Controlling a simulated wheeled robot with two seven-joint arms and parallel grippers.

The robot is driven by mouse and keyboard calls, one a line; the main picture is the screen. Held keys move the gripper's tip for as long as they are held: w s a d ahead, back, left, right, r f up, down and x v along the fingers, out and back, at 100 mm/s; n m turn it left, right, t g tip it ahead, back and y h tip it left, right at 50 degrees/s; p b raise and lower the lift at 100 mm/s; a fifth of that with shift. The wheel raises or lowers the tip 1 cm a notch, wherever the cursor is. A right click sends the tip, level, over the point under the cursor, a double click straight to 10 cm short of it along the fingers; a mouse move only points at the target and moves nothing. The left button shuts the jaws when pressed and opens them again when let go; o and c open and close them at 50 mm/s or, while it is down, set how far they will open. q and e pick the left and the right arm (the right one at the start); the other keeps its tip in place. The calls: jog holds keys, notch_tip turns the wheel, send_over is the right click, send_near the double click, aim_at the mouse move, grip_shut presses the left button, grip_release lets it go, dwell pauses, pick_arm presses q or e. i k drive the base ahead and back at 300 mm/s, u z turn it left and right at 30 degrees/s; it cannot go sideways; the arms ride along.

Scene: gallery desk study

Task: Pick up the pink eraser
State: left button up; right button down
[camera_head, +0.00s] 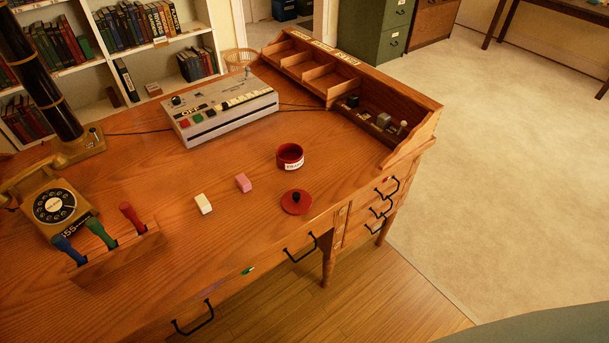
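The pink eraser (243,183) is a small block lying on the wooden desk (170,240). A white block (203,204), similar in size, lies to its left and a little nearer. A round red container (290,157) with a white label stands open to the right of the pink eraser. A red lid (297,202) with a dark knob lies in front of the container, near the desk's front edge. Neither of my grippers shows in the view.
A grey control box (220,104) stands behind the eraser. A wooden compartment rack (340,85) runs along the back right. A rotary telephone (54,205) and a holder with blue, green and red handles (118,253) stand at the left. The desk around the eraser is clear.

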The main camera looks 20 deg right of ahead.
aim_at(242, 183)
jog(key=z, duration=0.35)
jog(key=k, duration=0.45)
jog(key=z, duration=0.45)
jog(key=i, duration=1)
jog(key=u, duration=1)
